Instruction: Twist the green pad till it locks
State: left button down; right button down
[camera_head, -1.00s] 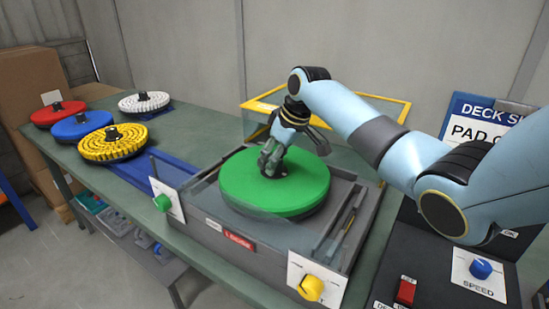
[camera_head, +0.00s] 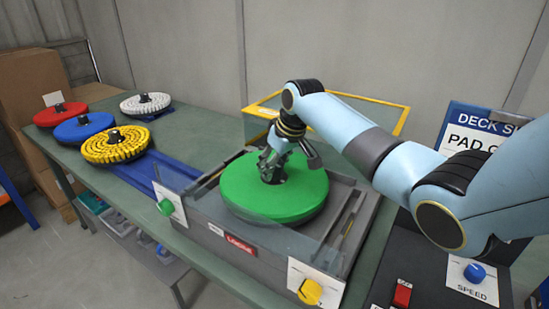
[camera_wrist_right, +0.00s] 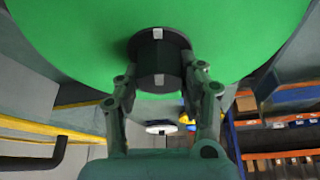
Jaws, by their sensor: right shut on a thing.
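The round green pad (camera_head: 290,198) lies flat in the grey deck housing (camera_head: 222,231) in the head view. A dark hub stands up at its middle; the hub (camera_wrist_right: 157,57) also shows in the right wrist view. My right gripper (camera_head: 271,172) comes down over the pad's middle, its fingers on either side of the hub and shut on it. In the wrist view its two fingertips (camera_wrist_right: 159,78) press the hub from both sides. A red label (camera_head: 241,244) with white lettering sits on the housing front; I cannot tell whether it shows the pad locked. My left gripper is out of view.
Red (camera_head: 60,114), blue (camera_head: 83,126), yellow (camera_head: 114,144) and white (camera_head: 145,104) round pads stand on the bench at the left. A control box with a red switch (camera_head: 402,294) stands at right.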

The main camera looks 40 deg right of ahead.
jog(key=m+h+p, duration=0.1)
jog(key=m+p, duration=0.2)
jog(key=m, duration=0.1)
jog(key=shift+s+h, duration=0.15)
jog(key=shift+h, duration=0.25)
jog(key=m+h+p, duration=0.1)
jog(key=m, duration=0.2)
jog(key=shift+g, duration=0.4)
jog(key=m, duration=0.2)
jog(key=shift+f+m+g+h, duration=0.15)
jog(key=shift+m+g+h, duration=0.15)
jog(key=shift+h, duration=0.1)
jog(key=c, duration=0.7)
grip_release()
jog(key=shift+d, duration=0.1)
jog(key=v, duration=1.2)
